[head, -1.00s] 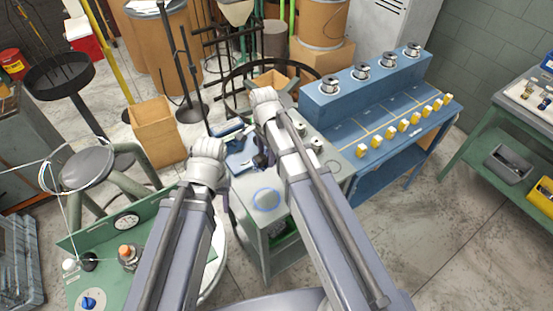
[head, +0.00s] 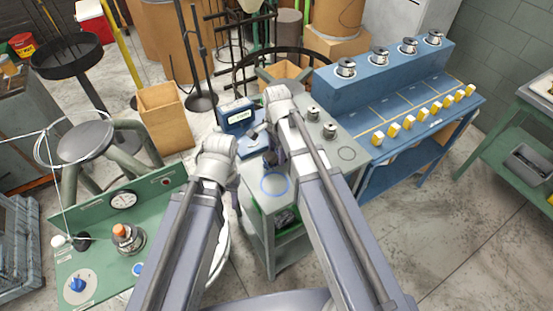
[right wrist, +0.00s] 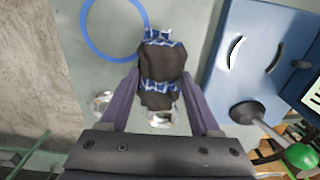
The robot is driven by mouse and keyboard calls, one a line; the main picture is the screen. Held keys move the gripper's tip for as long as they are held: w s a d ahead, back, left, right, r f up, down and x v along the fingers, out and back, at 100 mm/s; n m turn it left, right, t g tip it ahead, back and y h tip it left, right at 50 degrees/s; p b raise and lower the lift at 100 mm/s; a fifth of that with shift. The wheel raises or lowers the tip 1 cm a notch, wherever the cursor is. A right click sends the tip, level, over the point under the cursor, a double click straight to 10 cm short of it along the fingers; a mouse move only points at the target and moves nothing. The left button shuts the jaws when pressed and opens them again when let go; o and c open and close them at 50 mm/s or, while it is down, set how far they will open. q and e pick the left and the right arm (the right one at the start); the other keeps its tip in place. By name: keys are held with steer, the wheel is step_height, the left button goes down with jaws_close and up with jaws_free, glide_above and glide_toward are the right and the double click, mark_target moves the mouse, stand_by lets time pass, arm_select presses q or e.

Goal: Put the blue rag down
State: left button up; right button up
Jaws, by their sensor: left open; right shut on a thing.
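The blue rag (right wrist: 160,68), dark with blue-and-white checked bands, is bunched between the fingers of my right gripper (right wrist: 158,108) in the right wrist view. That gripper is shut on it, over the grey bench top (head: 335,172). A blue ring outline (right wrist: 88,35) lies on the bench just left of the rag in that view; it also shows in the head view (head: 263,187). I cannot tell whether the rag touches the bench. My left gripper (head: 232,178) is left of the bench, empty, with its fingers mostly hidden behind its wrist.
A blue device with a display (head: 236,116) stands at the bench's back left. Metal spools (head: 329,130) stand right of my right arm. A blue bench with yellow blocks (head: 394,130) is to the right. A green panel (head: 100,243) is at the left.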

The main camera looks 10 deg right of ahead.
mark_target(276, 152)
arm_select(q)
steer(key=shift+f, duration=0.7)
arm_select(e)
steer(key=shift+f, duration=0.7)
steer(key=shift+f+b, duration=0.25)
steer(key=shift+b, duration=0.2)
steer(key=o, duration=1.3)
steer(key=shift+r, duration=0.1)
arm_select(q)
steer(key=shift+f, duration=0.15)
arm_select(e)
steer(key=shift+r, duration=0.15)
arm_select(q)
step_height(276, 152, up, 12)
steer(key=p, duration=1.2)
steer(key=shift+r+p, duration=0.2)
steer(key=shift+p, duration=0.1)
arm_select(e)
step_height(276, 152, up, 12)
steer(key=shift+r, duration=0.1)
